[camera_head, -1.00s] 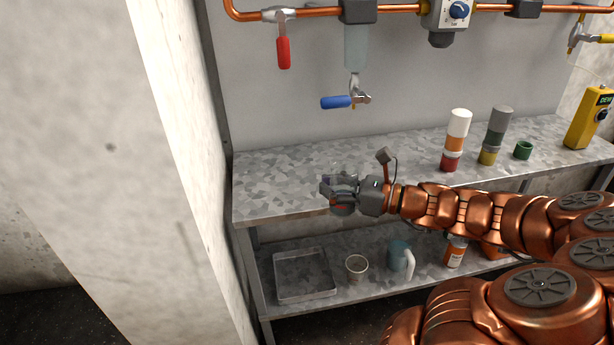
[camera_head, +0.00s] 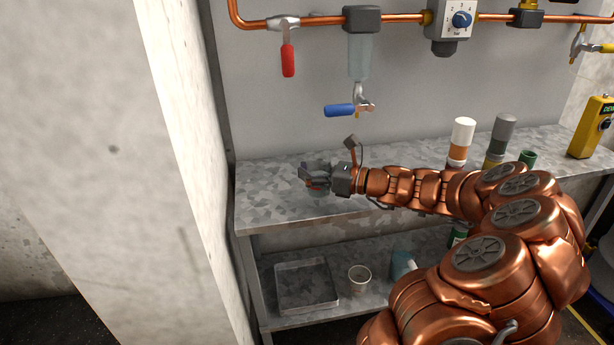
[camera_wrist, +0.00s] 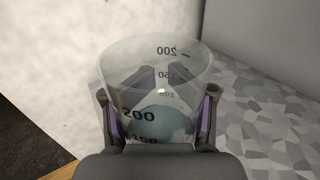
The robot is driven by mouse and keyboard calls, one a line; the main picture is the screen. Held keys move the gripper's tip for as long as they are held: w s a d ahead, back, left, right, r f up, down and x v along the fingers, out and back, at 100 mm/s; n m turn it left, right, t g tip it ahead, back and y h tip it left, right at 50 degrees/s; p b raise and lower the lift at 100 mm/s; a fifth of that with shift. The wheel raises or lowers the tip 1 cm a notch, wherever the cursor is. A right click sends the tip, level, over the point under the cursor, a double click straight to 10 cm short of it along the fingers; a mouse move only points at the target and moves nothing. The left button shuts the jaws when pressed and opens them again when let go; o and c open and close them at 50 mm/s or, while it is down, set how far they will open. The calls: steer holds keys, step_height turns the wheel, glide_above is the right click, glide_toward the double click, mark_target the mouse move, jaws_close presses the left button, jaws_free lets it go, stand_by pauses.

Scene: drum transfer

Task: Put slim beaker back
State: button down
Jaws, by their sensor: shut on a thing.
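My gripper (camera_head: 314,176) is shut on the slim beaker (camera_wrist: 158,80), a clear glass with dark graduation marks such as 200 and 150. In the wrist view the beaker stands between the two fingers, its round rim toward the camera, with some bluish content or tint low inside. In the head view the gripper is over the left part of the upper metal shelf (camera_head: 265,190), near its front edge. The beaker (camera_head: 318,192) shows only faintly there, below the fingers. I cannot tell whether its base touches the shelf.
A white-capped bottle (camera_head: 461,140) and a grey-capped bottle (camera_head: 500,135) stand further right, with a green cup (camera_head: 527,158). A metal tray (camera_head: 304,287), a cup (camera_head: 359,278) and a blue jug (camera_head: 402,263) are on the lower shelf. A blue-handled tap (camera_head: 340,110) hangs above.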

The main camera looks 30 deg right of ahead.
steer(key=shift+w+a+r, duration=0.55)
steer(key=shift+w+a, duration=0.2)
steer(key=shift+w, duration=0.05)
steer(key=shift+w+d, duration=0.1)
steer(key=shift+w, duration=0.45)
steer(key=f+b, duration=0.1)
steer(key=f, duration=0.3)
steer(key=shift+w+d+b, duration=0.1)
steer(key=shift+d+b, duration=0.1)
steer(key=shift+b, duration=0.2)
steer(key=shift+w+d, duration=0.1)
steer(key=shift+d, duration=0.1)
steer(key=c, duration=1)
jaws_free()
steer(key=shift+c, duration=0.2)
steer(key=o, duration=0.5)
steer(key=shift+s+a+r, duration=0.15)
steer(key=shift+s+a, duration=0.05)
steer(key=shift+a, duration=0.15)
steer(key=shift+o, duration=1.1)
